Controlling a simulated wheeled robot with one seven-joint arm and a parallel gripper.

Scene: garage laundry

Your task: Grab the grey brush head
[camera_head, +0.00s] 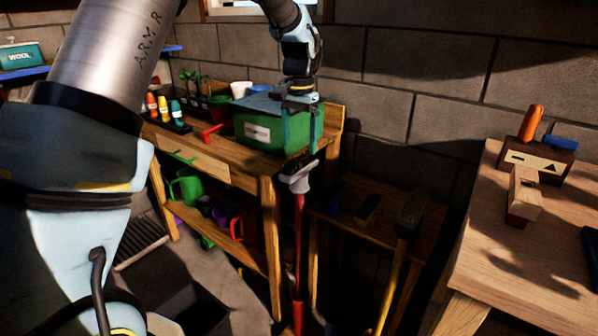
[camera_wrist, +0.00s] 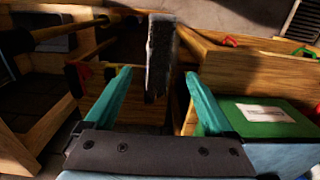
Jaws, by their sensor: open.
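The grey brush head (camera_head: 298,174) tops an upright red handle in front of the wooden bench, its dark bristles facing up in the head view. In the wrist view the brush head (camera_wrist: 160,50) appears as a dark, narrow block, seen between and beyond my fingertips. My gripper (camera_head: 301,150) points down just above the brush head in the head view. Its teal fingers are open, and nothing is held between them in the wrist view (camera_wrist: 158,73). The exact gap between fingertips and brush head cannot be told.
A green box (camera_head: 262,131) stands on the wooden bench (camera_head: 235,174) close behind my gripper. A second, dark brush head (camera_head: 411,213) on a yellow handle stands to the right. A wooden table (camera_head: 530,262) is at far right.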

